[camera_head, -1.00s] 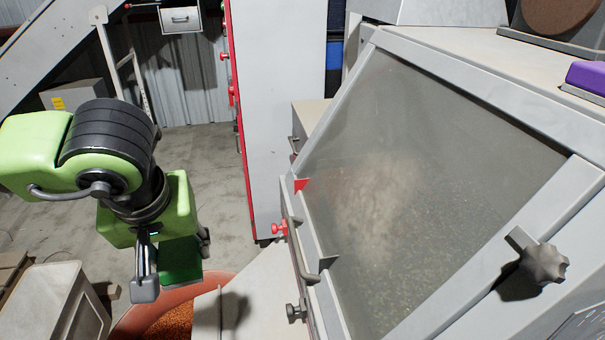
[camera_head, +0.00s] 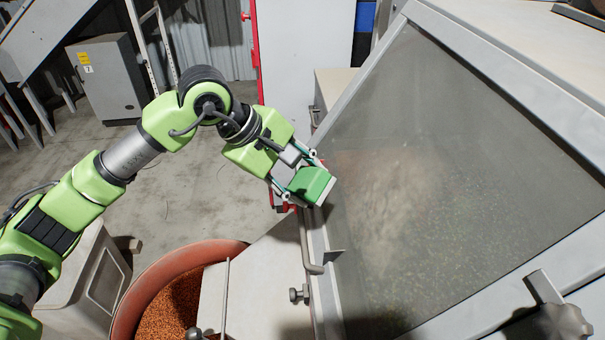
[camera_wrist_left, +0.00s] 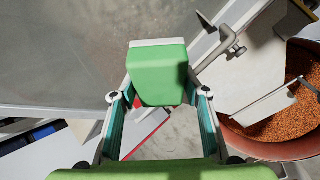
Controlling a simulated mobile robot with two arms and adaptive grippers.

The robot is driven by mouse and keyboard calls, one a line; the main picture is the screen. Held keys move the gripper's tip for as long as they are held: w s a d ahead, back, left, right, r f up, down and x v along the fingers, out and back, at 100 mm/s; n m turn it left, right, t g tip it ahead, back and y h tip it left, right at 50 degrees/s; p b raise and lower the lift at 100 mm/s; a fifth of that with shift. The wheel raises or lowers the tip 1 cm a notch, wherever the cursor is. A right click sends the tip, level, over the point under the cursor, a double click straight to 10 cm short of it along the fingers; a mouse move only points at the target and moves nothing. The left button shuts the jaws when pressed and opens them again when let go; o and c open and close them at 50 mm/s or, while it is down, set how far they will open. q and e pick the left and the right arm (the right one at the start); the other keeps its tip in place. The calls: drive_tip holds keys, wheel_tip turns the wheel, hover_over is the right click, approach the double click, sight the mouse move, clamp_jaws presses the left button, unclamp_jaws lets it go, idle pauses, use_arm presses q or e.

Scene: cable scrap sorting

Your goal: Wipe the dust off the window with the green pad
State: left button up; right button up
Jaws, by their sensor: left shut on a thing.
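The window (camera_head: 450,200) is a large tilted pane in a grey metal frame on the right of the head view. A pale brownish dust patch (camera_head: 385,195) covers its left-middle part. My left gripper (camera_head: 300,180) is shut on the green pad (camera_head: 312,184), at the left edge of the window frame. In the left wrist view the pad (camera_wrist_left: 158,78) sits between the two fingers, its pale face turned toward the pane (camera_wrist_left: 70,50). I cannot tell whether the pad touches the frame. My right gripper is not in view.
A handle (camera_head: 307,245) and a knob (camera_head: 298,295) stick out along the frame's left side. A star knob (camera_head: 560,325) stands at lower right. An orange-red tub (camera_head: 125,300) of copper-coloured granules is below. A grey cabinet (camera_head: 105,78) stands at back left.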

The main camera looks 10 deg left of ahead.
sight(298, 177)
use_arm(q)
drive_tip(key=shift+w+f+n, duration=0.3)
drive_tip(key=shift+w+n, duration=0.05)
drive_tip(key=shift+n, duration=0.15)
drive_tip(key=shift+w+a+f+n+t+h, duration=0.15)
drive_tip(key=shift+w+n+t+h, duration=0.15)
drive_tip(key=shift+t+h, duration=0.15)
drive_tip(key=shift+w+a+f+n+t+p, duration=0.3)
drive_tip(key=shift+w+f+n+t, duration=0.1)
drive_tip(key=shift+w+n, duration=0.1)
drive_tip(key=shift+w+f, duration=0.2)
drive_tip(key=shift+w, duration=0.05)
drive_tip(key=shift+d+f, duration=0.25)
drive_tip(key=shift+d, duration=0.2)
drive_tip(key=shift+w+d+f, duration=0.15)
drive_tip(key=shift+d+f, duration=0.25)
drive_tip(key=shift+d, duration=0.3)
drive_tip(key=shift+w+d+f, duration=0.2)
drive_tip(key=shift+d+f, duration=0.25)
drive_tip(key=shift+d, duration=0.25)
drive_tip(key=shift+w+d+f, duration=0.15)
drive_tip(key=shift+d+f, duration=0.25)
drive_tip(key=shift+d, duration=0.3)
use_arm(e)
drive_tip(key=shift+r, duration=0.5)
use_arm(q)
drive_tip(key=shift+d+f, duration=0.1)
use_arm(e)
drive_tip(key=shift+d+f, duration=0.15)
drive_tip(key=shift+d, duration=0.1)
